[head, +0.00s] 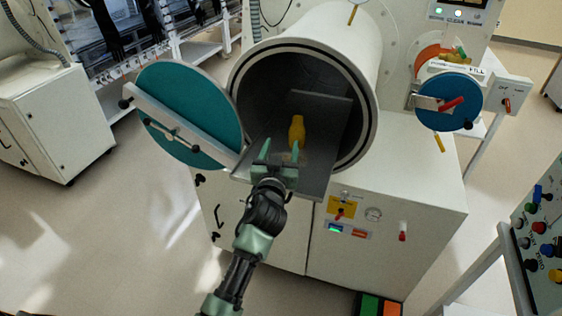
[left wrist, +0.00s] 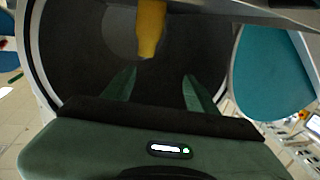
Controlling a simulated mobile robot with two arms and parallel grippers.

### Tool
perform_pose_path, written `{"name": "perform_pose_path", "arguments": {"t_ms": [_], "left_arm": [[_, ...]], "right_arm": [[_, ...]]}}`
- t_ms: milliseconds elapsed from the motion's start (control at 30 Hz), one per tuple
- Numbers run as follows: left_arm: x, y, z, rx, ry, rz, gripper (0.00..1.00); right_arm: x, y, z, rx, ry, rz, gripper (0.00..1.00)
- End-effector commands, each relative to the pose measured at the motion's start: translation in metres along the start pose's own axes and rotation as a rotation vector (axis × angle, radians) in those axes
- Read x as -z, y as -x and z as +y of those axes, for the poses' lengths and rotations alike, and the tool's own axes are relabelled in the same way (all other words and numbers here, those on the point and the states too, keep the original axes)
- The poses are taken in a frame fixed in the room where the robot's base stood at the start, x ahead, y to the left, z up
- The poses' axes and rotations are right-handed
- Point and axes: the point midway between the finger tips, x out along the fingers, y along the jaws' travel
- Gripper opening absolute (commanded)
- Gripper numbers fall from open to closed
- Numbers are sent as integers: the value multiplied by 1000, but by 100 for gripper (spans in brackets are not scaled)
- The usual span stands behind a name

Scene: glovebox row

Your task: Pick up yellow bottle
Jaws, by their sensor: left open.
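The yellow bottle (head: 297,131) stands on the dark sliding tray (head: 322,172) at the mouth of the round chamber. My left gripper (head: 280,150) is just in front of the bottle, over the near part of the tray, with its two green fingers apart. In the left wrist view the bottle (left wrist: 151,28) shows at the top, a little beyond the open fingertips (left wrist: 159,74), with nothing between them. Part of the bottle is cut off by the top edge there. My right gripper is not in view.
The chamber wall (head: 362,60) rings the tray. The open teal round door (head: 188,112) hangs to the left of the gripper, with a pale bar across it. A smaller blue door (head: 449,101) is at the right. The white cabinet (head: 400,200) stands below the chamber.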

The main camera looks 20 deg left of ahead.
Motion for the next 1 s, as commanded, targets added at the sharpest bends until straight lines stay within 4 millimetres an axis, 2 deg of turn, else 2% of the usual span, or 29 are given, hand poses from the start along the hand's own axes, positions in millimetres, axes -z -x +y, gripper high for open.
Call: {"name": "perform_pose_path", "arguments": {"t_ms": [33,200,467,500,700,1000], "left_arm": [[5,-8,0,1,-3,-1,58],[2,-26,0,2,-1,-1,58],[0,-28,0,1,-1,0,58],[0,-28,0,1,-1,0,52],[0,-28,0,1,-1,0,0],[0,-28,0,1,-1,0,0]], "right_arm": [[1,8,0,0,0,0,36],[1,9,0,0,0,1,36],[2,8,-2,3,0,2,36],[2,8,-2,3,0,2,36],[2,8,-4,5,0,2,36],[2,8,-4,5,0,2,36]]}}
